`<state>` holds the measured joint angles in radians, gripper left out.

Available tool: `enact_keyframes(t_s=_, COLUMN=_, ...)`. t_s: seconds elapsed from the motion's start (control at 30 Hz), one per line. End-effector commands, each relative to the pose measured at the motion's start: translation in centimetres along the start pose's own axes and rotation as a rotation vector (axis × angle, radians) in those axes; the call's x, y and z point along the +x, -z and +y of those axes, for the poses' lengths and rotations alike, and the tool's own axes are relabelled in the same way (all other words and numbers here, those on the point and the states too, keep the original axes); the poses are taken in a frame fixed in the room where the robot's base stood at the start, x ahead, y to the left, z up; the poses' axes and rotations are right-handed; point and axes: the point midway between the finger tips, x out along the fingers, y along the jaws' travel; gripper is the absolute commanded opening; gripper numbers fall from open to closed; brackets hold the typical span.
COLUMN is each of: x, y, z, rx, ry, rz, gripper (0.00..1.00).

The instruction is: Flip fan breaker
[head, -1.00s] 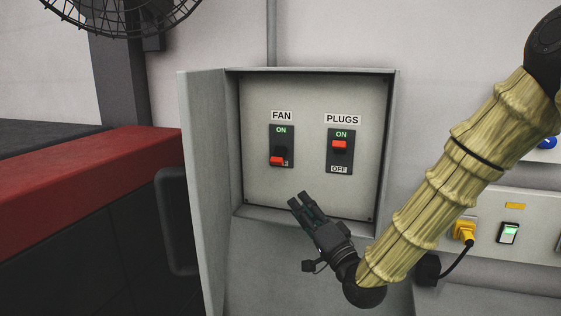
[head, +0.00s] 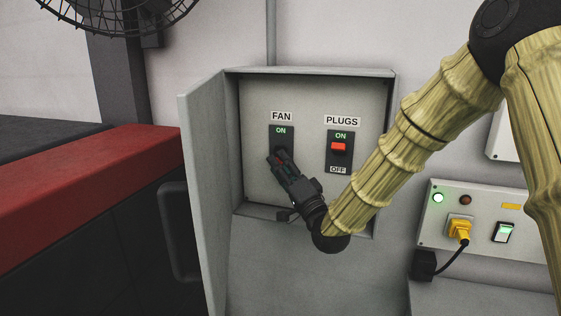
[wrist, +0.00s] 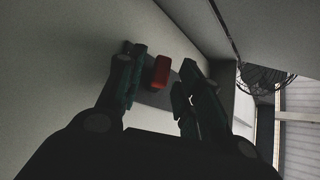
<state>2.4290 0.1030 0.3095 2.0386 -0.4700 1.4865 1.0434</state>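The fan breaker (head: 282,137) is a dark plate under the FAN label inside the open grey box. Its red lever was at the lower, OFF end; now my gripper (head: 276,156) mostly hides it in the head view. In the wrist view the red lever (wrist: 160,72) shows between the two fingers of my gripper (wrist: 160,62). The fingers are apart, with gaps visible beside the lever. I cannot tell whether either finger touches it.
The plugs breaker (head: 339,151) is to the right, its red lever near ON. The box door (head: 211,180) stands open at left. A panel with a yellow plug (head: 459,228) is at lower right. A caged fan (head: 115,12) is at upper left.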

Motion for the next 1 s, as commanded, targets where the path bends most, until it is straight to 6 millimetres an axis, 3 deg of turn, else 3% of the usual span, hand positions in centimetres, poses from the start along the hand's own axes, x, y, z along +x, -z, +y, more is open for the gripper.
enact_keyframes(t_s=0.4, x=0.55, y=0.01, z=0.06, rx=0.0, ry=-0.001, rz=0.001, gripper=0.34)
enact_keyframes(t_s=0.6, x=0.54, y=0.01, z=0.07, rx=0.0, ry=-0.001, rz=0.0, gripper=0.0)
enact_keyframes(t_s=1.0, x=0.57, y=0.14, z=-0.33, rx=0.031, ry=-0.032, rz=0.002, gripper=0.0)
